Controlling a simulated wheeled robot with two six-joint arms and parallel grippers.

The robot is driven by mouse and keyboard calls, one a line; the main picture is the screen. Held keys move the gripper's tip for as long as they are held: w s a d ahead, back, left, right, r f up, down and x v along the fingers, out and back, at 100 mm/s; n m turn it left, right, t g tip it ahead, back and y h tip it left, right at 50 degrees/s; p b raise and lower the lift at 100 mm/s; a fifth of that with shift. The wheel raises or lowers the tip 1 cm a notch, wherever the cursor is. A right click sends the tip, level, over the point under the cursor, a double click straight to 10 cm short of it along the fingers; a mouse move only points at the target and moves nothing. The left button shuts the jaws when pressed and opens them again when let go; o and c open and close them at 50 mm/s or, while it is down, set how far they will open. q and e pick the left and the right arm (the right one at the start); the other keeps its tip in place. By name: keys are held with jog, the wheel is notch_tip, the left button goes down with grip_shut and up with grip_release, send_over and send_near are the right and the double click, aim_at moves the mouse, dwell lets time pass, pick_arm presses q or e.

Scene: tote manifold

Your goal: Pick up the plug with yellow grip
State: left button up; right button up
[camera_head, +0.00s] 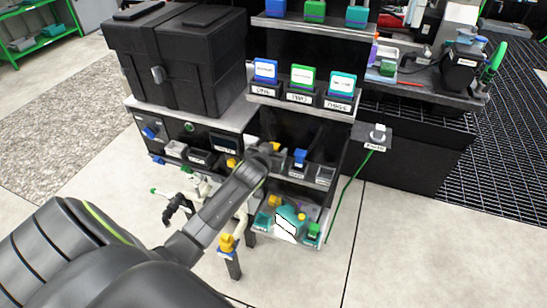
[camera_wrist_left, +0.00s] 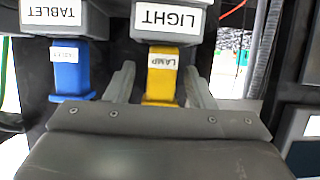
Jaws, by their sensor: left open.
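The plug with yellow grip (camera_wrist_left: 160,82), labelled LAMP, sits in a grey socket marked LIGHT (camera_wrist_left: 168,20), seen upside down in the left wrist view. In the head view a small yellow part (camera_head: 276,146) shows just beyond my left gripper (camera_head: 267,155). My left gripper is open, with one finger on each side of the yellow grip; gaps show beside it and I see no clear contact. The palm hides the near end of the plug. My right gripper is not in view.
A blue plug (camera_wrist_left: 70,70) sits in the TABLET socket (camera_wrist_left: 68,18) beside the yellow one, close to one finger; it also shows in the head view (camera_head: 300,156). A shelf board (camera_head: 290,108) with labelled blocks is above. A lower tray holds a teal-and-white item (camera_head: 287,222).

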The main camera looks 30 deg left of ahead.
pick_arm(q)
jog(key=shift+x, duration=0.9)
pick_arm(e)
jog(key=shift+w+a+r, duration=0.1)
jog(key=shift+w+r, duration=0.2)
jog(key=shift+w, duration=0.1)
pick_arm(q)
grip_shut()
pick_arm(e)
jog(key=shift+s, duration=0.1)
pick_arm(q)
jog(key=shift+r, duration=0.45)
notch_tip(320, 180, up, 2)
jog(key=shift+r+p, duration=0.15)
jog(key=shift+p, duration=0.15)
jog(key=shift+s+d+r, duration=0.1)
jog(key=shift+s, duration=0.4)
jog(key=s+d, duration=0.4)
jog(key=s, duration=1.2)
jog(key=shift+s+p, duration=0.3)
jog(key=shift+p, duration=0.15)
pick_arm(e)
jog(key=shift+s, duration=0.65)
